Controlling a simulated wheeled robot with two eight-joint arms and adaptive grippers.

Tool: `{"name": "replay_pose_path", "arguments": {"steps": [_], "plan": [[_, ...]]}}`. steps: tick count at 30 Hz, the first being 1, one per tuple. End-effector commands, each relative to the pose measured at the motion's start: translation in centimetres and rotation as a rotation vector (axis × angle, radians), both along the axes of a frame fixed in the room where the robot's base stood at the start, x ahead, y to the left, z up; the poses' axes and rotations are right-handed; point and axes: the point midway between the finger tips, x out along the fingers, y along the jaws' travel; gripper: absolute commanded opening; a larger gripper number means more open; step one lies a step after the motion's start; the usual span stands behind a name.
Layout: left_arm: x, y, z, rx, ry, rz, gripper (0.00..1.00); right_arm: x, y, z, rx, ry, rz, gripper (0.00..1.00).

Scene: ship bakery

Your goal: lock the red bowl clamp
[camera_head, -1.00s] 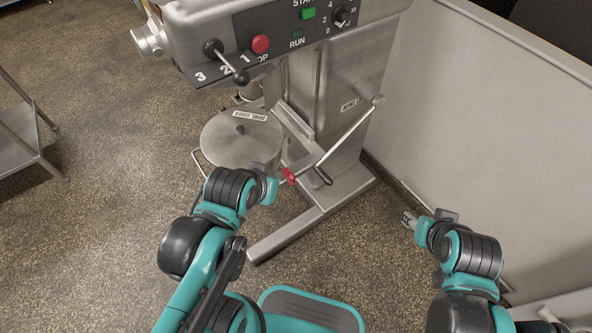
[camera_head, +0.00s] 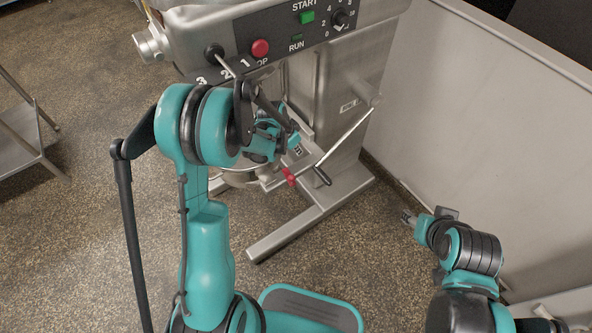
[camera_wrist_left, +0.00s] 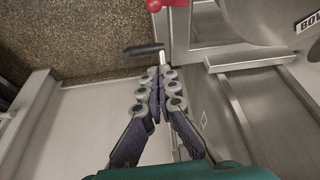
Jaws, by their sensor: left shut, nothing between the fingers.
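The red bowl clamp (camera_head: 289,176) sits low on the mixer's front, beside the bowl. It also shows as a red piece at the top edge of the left wrist view (camera_wrist_left: 167,3). My left gripper (camera_head: 297,151) is just above the clamp in the head view, apart from it. In the left wrist view its fingers (camera_wrist_left: 160,72) are closed together and empty, with the red clamp beyond their tips. My left arm hides most of the bowl (camera_head: 262,175) and its lid. My right gripper (camera_head: 408,217) hangs at the right, away from the mixer; its fingers are too small to read.
A long lever (camera_head: 347,139) with a black grip (camera_head: 322,175) slants close to the clamp; the grip lies near my left fingertips in the wrist view. The mixer's control panel (camera_head: 280,40) overhangs above. A pale wall (camera_head: 470,120) bounds the right side. Floor is free in front.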

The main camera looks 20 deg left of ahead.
Motion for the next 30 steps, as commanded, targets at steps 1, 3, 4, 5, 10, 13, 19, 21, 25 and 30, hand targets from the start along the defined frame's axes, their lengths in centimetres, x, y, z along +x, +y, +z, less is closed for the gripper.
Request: {"name": "replay_pose_path", "arguments": {"steps": [1,3,4,5,10,13,19,21,25,30], "plan": [[0.5,0.1,-1.4,-0.002,0.005,-0.019,0.0,0.0,0.0,0.1,0.0,0.0,0.0,0.46],[0.8,0.1,-2.8,-0.004,0.011,-0.043,0.0,0.0,0.0,0.2,0.0,0.0,0.0,0.46],[0.9,0.1,-3.3,-0.005,0.013,-0.049,0.0,0.0,0.0,0.2,0.0,0.0,0.0,0.46],[1.0,0.1,-3.6,-0.006,0.014,-0.055,0.0,0.0,0.0,0.2,0.0,0.0,0.0,0.46],[1.1,0.2,-4.4,-0.006,0.017,-0.068,0.0,0.0,0.0,0.2,0.0,0.0,0.0,0.46],[1.1,0.2,-4.3,-0.006,0.017,-0.068,0.0,0.0,0.0,0.2,0.0,0.0,0.0,0.46],[1.2,0.1,-4.6,-0.006,0.017,-0.067,0.0,0.0,0.0,0.1,0.0,0.0,0.0,0.46],[1.3,0.0,-5.1,-0.006,0.017,-0.067,0.0,0.0,0.0,-0.2,0.0,0.0,0.0,0.46],[1.9,-0.4,-7.0,-0.006,0.016,-0.067,0.0,0.0,0.0,-1.1,0.0,0.0,0.0,0.46],[2.9,-1.2,-10.6,-0.006,0.016,-0.067,0.0,0.0,0.0,-2.6,0.0,0.0,0.0,0.46]]}}
